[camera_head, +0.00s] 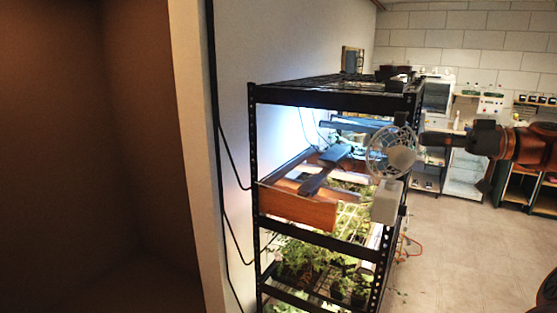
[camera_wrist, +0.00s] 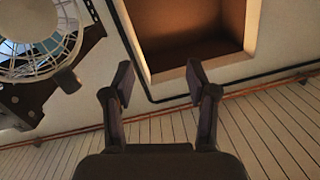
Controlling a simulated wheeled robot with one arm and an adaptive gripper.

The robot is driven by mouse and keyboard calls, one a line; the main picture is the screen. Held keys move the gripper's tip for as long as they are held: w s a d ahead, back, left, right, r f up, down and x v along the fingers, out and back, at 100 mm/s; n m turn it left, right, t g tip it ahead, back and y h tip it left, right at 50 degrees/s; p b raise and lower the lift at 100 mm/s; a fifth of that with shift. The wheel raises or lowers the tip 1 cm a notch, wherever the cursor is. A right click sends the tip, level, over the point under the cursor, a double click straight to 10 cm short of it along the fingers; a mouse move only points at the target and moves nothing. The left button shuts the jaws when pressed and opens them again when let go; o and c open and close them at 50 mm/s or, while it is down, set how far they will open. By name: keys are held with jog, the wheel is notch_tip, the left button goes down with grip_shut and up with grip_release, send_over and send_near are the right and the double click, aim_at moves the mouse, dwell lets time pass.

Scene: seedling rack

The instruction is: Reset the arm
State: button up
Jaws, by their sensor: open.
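My gripper (camera_wrist: 159,80) is open and empty in the wrist view, with its two fingers apart and nothing between them. In the head view, my gripper (camera_head: 428,138) reaches in from the right on my orange and black arm. It points left toward the seedling rack (camera_head: 335,100), close to a round white caged fan (camera_head: 391,152) at the rack's right side. I cannot tell from this view how far it is from the fan. The fan also shows at the top left of the wrist view (camera_wrist: 38,55).
The black rack holds a wooden tray (camera_head: 300,208) and green seedlings (camera_head: 305,262) under bright lights. A white wall and a dark brown recess (camera_head: 95,150) stand to the left. An orange cable (camera_head: 408,245) lies by the rack. Open floor (camera_head: 460,255) spreads to the right.

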jog(key=s+a+f+m+g+h, duration=0.1)
jog(key=s+a+f+m+g, duration=0.15)
jog(key=a, duration=0.45)
jog(key=s+a+f+m+g+h, duration=0.1)
jog(key=a+f, duration=0.2)
jog(key=a, duration=0.4)
jog(key=s+a+f+m+g+h, duration=0.3)
jog(key=s+a+f+h, duration=0.1)
jog(key=s+a+f, duration=0.65)
jog(key=s+f+m+g+h+b, duration=0.15)
jog(key=s+f+h, duration=0.25)
jog(key=s+f, duration=0.7)
jog(key=s+d+f+m+h, duration=0.1)
jog(key=s+d+f+h, duration=0.2)
jog(key=s, duration=0.4)
jog(key=s+d+f+m+h, duration=0.1)
jog(key=s+d+f+h, duration=0.1)
jog(key=s+d+f, duration=0.3)
jog(key=s+d, duration=0.1)
jog(key=s, duration=0.1)
jog(key=shift+s+d+f+m+g+h, duration=0.25)
jog(key=shift+s+d+m+g+h, duration=0.05)
jog(key=shift+s+d+g+h, duration=0.1)
